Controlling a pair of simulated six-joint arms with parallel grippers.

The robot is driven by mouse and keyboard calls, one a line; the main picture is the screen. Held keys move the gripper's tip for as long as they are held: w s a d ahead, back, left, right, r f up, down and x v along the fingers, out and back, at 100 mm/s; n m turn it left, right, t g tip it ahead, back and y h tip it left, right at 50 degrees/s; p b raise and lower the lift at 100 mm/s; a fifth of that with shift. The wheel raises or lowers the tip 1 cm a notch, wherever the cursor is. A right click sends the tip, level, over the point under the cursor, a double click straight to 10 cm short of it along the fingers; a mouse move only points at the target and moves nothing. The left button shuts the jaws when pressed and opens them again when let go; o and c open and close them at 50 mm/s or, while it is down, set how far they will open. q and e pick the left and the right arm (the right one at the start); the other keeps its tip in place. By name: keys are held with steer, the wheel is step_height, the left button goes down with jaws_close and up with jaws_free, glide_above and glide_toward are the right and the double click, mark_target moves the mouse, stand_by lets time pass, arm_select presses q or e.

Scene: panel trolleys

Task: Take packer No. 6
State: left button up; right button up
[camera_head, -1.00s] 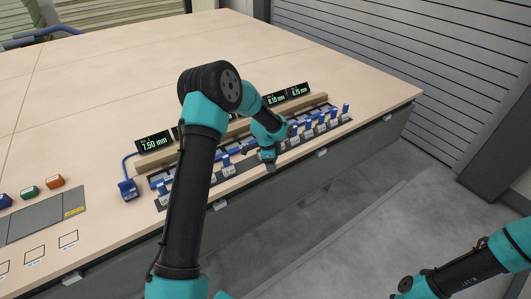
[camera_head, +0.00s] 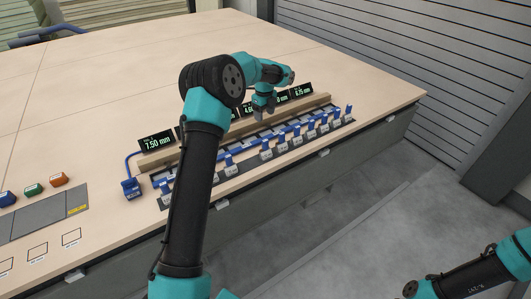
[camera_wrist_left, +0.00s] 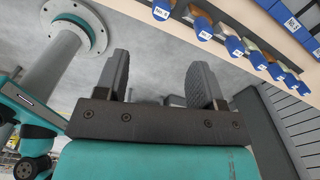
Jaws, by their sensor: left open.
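A row of blue packers with white tags (camera_head: 266,153) stands in a long rack (camera_head: 236,174) along the front edge of the table. The tags are too small to read in the head view, so I cannot tell which is No. 6. My left gripper (camera_head: 264,112) is open and empty, raised above the rack near the displays. In the left wrist view its two fingers (camera_wrist_left: 160,82) are apart with nothing between them. Several blue-ended packers (camera_wrist_left: 204,35) with number tags show at the top right there, away from the fingers. My right gripper is out of view.
Black displays (camera_head: 157,143), one reading 7.50 mm, stand behind a wooden bar (camera_head: 160,159) at the rack. A blue cabled device (camera_head: 131,188) sits at its left end. The table's back is clear.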

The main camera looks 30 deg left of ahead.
mark_target(266, 140)
arm_select(q)
step_height(266, 140, down, 11)
steer(key=shift+f, duration=0.15)
stand_by(0.4)
steer(key=shift+w+d+f, duration=0.1)
steer(key=shift+f, duration=1.25)
steer(key=shift+d+f, duration=0.1)
steer(key=shift+f, duration=1.2)
jaws_close()
